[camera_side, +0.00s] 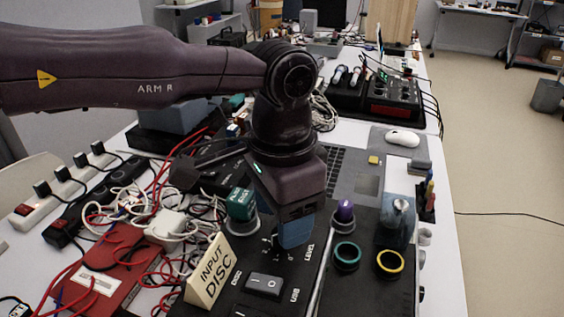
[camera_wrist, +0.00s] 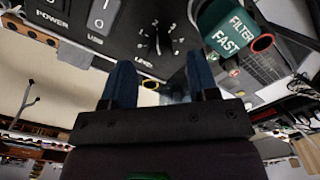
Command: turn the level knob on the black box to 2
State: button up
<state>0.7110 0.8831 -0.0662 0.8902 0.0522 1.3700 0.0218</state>
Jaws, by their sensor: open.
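The black box (camera_side: 290,270) lies under my gripper in the side view; its top also shows in the wrist view (camera_wrist: 122,42). The level knob (camera_wrist: 157,42) is small, with a ring of white marks and the word LEVEL beside it in the wrist view. I cannot read which number it points to. My gripper (camera_wrist: 160,68) is open, its two blue fingers apart, with the knob ahead of the gap between them. In the side view the gripper (camera_side: 296,234) points down over the dial and partly hides it. I cannot tell whether the fingers touch the box.
Red and white cables (camera_side: 130,215) clutter the left.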

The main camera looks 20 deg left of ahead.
notch_tip(320, 180, up, 10)
dwell(0.3)
dwell(0.5)
